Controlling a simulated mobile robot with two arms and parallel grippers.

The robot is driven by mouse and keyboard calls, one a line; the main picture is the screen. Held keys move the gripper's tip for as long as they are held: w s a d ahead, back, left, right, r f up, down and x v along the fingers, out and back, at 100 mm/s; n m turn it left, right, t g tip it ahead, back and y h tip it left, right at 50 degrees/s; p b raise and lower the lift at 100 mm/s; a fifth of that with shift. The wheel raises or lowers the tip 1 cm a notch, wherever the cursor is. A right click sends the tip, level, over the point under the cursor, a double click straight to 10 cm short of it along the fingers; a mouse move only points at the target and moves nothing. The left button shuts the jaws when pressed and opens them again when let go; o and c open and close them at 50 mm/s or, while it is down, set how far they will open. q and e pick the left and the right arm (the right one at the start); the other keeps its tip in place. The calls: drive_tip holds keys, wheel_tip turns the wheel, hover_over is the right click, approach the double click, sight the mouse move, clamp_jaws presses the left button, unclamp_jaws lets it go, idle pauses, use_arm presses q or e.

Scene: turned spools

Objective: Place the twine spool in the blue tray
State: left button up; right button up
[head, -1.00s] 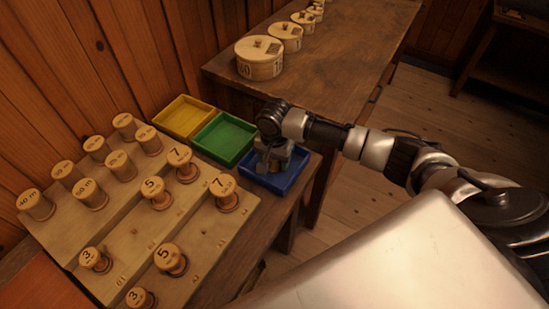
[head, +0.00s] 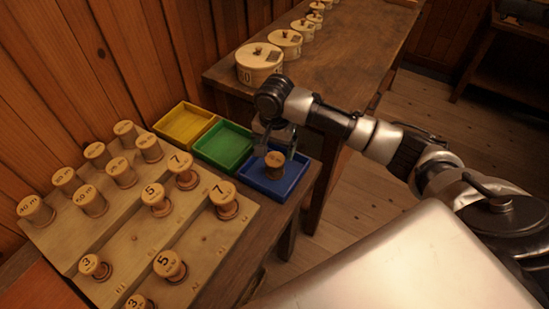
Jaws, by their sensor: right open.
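The blue tray (head: 295,183) stands at the right end of the row of trays. A wooden spool (head: 275,166) stands upright inside it; the mark on its top is too small to read. My right gripper (head: 276,148) is open just above and behind this spool, with its fingers apart and clear of it as far as I can see. My left gripper is not in view.
A green tray (head: 224,146) and a yellow tray (head: 183,125) stand beside the blue one. A stepped wooden rack (head: 122,241) at the left holds several numbered spools. Round lidded boxes stand on the table (head: 318,79) behind.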

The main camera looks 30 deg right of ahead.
sight(274, 159)
drive_tip(key=shift+r, duration=1.8)
